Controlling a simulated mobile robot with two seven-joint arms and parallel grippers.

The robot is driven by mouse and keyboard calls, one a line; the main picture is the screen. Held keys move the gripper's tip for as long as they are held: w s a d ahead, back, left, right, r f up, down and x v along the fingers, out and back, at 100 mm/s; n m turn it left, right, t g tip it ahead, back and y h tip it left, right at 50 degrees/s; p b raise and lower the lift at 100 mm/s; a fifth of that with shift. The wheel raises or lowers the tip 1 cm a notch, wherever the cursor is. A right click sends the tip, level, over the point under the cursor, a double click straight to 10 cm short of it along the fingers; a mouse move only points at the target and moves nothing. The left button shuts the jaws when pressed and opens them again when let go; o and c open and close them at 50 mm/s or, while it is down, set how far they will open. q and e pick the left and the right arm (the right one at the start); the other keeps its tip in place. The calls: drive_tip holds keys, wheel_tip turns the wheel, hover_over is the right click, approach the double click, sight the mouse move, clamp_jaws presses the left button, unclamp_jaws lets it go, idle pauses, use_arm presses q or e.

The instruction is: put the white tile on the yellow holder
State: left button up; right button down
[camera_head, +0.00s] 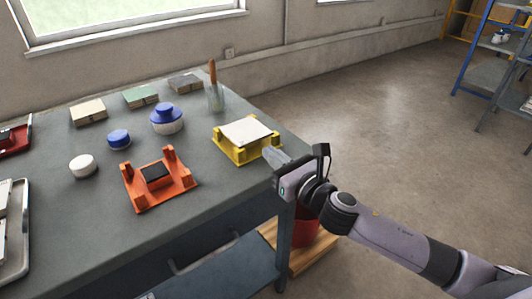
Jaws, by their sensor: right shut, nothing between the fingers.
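The white tile (245,131) lies flat on top of the yellow holder (236,154), near the right end of the grey table. My right gripper (271,154) is at the table's right edge, close beside the holder's right corner. Its fingers are shut and hold nothing. From this angle I cannot tell whether the fingertips touch the holder. My left gripper is not in view.
An orange holder (182,187) with a black block stands left of the yellow one. Blue-lidded jars (166,119), a white round piece (83,166), a brush in a glass (215,95) and tile stacks (140,97) stand behind. Bare table (225,187) lies in front.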

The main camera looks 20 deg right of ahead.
drive_tip(key=v, duration=0.8)
drive_tip(key=shift+s+d+b, duration=0.2)
drive_tip(key=shift+b, duration=0.15)
drive_tip(key=shift+f, duration=0.1)
drive_tip(key=s+f+n+g+h+p, duration=0.2)
drive_tip(key=s+f+n, duration=0.6)
drive_tip(key=n, duration=0.9)
drive_tip(key=s+d+f+n+g+h+p, duration=0.1)
drive_tip(key=s+f+n+g+h+p, duration=0.1)
drive_tip(key=s+f+n, duration=0.7)
wheel_tip(320, 180, down, 3)
drive_tip(key=n+g+p, duration=0.1)
drive_tip(key=n+g, duration=0.1)
drive_tip(key=n, duration=0.6)
drive_tip(key=shift+r+g+p, duration=0.25)
drive_tip(key=shift+g+p, duration=0.05)
drive_tip(key=shift+p, duration=0.05)
